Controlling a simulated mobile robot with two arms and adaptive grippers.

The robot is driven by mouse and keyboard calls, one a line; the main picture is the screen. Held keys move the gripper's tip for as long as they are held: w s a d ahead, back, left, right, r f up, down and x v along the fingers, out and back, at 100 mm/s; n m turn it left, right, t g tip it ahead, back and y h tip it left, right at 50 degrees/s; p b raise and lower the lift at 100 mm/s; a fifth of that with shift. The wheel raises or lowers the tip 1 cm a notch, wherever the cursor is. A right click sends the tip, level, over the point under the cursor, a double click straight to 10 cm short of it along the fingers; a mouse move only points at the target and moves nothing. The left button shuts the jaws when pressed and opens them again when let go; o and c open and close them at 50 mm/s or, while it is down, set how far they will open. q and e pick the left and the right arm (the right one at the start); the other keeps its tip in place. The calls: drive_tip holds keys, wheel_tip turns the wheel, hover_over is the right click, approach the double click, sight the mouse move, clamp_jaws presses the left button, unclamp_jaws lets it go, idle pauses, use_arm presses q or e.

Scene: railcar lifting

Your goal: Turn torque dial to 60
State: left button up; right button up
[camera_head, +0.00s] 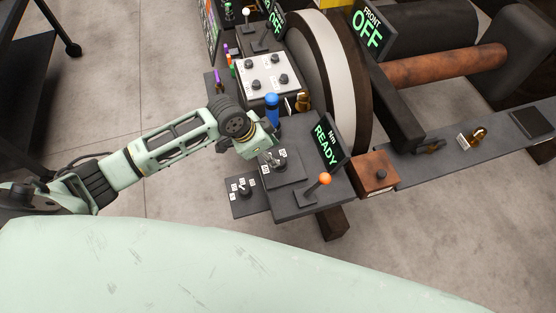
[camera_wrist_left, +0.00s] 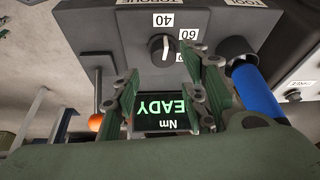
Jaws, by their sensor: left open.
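The torque dial (camera_wrist_left: 161,47) is a small round black knob with a white pointer mark on a dark panel (camera_wrist_left: 100,35). In the left wrist view its mark points up, roughly toward the 40 label (camera_wrist_left: 163,19); the 60 label (camera_wrist_left: 187,33) is to its right. My left gripper (camera_wrist_left: 164,72) is open and empty, its two green fingers apart below and either side of the knob in that view; whether they touch it I cannot tell. In the head view the left gripper (camera_head: 270,153) is over the label panel and partly hides the dial. My right gripper is not in view.
A Nm READY display (camera_head: 325,140) stands close by, also below the dial in the wrist view (camera_wrist_left: 160,110). An orange-knobbed lever (camera_head: 318,187), a blue handle (camera_head: 272,108) and a white panel of knobs (camera_head: 267,75) surround the gripper. A smaller dial panel (camera_head: 236,205) is lower left.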

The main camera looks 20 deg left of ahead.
sight(284, 165)
use_arm(q)
drive_tip(key=x, duration=0.6)
drive_tip(key=shift+d+f, duration=0.1)
drive_tip(key=shift+w+d+f, duration=0.15)
drive_tip(key=shift+f, duration=0.45)
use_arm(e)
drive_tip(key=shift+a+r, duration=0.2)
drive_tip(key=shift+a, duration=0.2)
use_arm(q)
drive_tip(key=c, duration=0.9)
drive_tip(key=shift+c, duration=0.3)
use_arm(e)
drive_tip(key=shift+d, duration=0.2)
use_arm(q)
drive_tip(key=shift+d+f, duration=0.1)
